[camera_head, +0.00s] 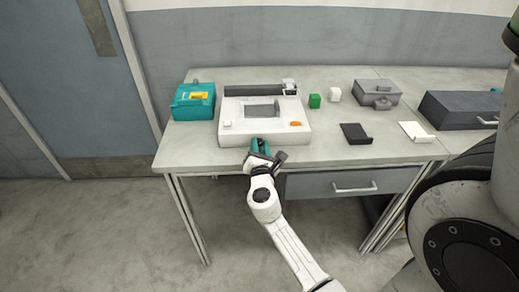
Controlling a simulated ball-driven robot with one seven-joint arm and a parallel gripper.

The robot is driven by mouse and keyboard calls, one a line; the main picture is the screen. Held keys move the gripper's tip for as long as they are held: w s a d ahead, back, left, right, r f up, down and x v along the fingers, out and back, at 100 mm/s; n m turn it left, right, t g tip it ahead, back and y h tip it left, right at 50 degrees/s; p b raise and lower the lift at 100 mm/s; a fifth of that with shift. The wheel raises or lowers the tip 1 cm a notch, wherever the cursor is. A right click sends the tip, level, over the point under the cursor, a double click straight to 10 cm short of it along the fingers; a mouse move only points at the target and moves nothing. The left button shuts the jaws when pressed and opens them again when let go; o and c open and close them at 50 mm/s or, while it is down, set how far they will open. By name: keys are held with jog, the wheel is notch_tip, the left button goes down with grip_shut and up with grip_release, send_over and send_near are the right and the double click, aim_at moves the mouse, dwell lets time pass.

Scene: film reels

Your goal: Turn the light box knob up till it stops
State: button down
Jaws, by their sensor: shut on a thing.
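The light box (222,108) is the white case with a grey window on top, standing on the table left of centre. My gripper (258,142) is at the middle of its front face, with teal parts at its tip. It is shut on the light box knob at that face. The knob is hidden behind the fingers, so I cannot tell how far it is turned.
A drawer (350,184) is below. Floor at front left is clear.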

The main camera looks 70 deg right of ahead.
jog(key=c, duration=0.8)
grip_release()
jog(key=shift+c, duration=0.2)
jog(key=b+v, duration=0.1)
jog(key=v, duration=1)
jog(key=shift+w, duration=0.1)
jog(key=shift+c, duration=0.5)
